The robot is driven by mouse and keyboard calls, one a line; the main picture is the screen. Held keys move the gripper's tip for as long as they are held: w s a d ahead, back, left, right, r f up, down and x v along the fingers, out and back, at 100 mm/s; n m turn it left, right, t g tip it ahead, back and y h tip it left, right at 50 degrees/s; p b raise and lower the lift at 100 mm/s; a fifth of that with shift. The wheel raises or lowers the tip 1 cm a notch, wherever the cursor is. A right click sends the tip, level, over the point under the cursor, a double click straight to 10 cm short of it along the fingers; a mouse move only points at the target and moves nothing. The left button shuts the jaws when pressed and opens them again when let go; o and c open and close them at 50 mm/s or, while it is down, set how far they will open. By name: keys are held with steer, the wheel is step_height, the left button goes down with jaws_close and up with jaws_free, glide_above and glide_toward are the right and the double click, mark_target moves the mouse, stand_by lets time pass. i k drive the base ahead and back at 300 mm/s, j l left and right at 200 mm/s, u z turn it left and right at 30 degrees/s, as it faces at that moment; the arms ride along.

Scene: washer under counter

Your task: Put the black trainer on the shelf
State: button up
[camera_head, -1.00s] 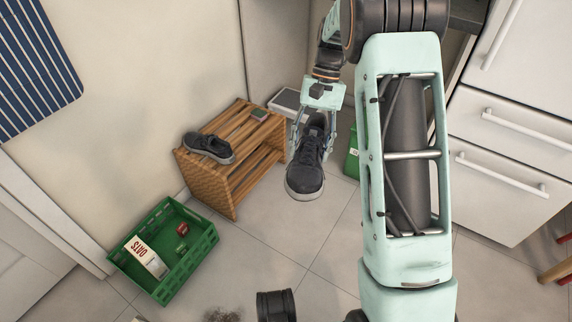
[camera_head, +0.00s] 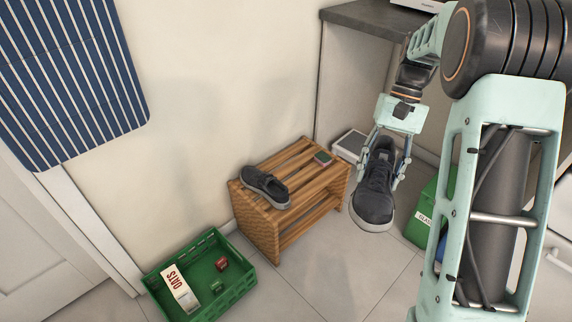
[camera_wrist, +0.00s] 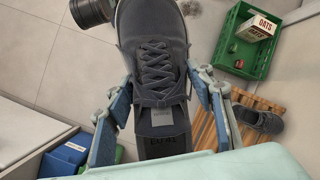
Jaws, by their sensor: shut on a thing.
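My gripper (camera_head: 388,163) is shut on a black trainer (camera_head: 374,190), which has laces and a pale sole edge. The trainer hangs toe down in the air, to the right of the wooden slatted shelf (camera_head: 322,181) in the head view. In the wrist view the trainer (camera_wrist: 153,70) fills the middle, held between the two fingers (camera_wrist: 162,112) at its heel end, its laces facing the camera. Another dark trainer (camera_head: 265,187) lies on the left part of the shelf top.
A green crate (camera_head: 238,291) with an oats box (camera_head: 180,288) and small items stands left of the shelf. A green bin (camera_head: 421,212) stands right of the held trainer. A white and grey flat object (camera_head: 350,144) is behind the shelf. The shelf top's middle is clear.

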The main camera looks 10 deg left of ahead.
mark_target(291, 173)
steer(key=i+j+u, duration=0.1)
steer(key=i, duration=0.5)
steer(key=i+j+u, duration=0.1)
steer(key=i, duration=0.45)
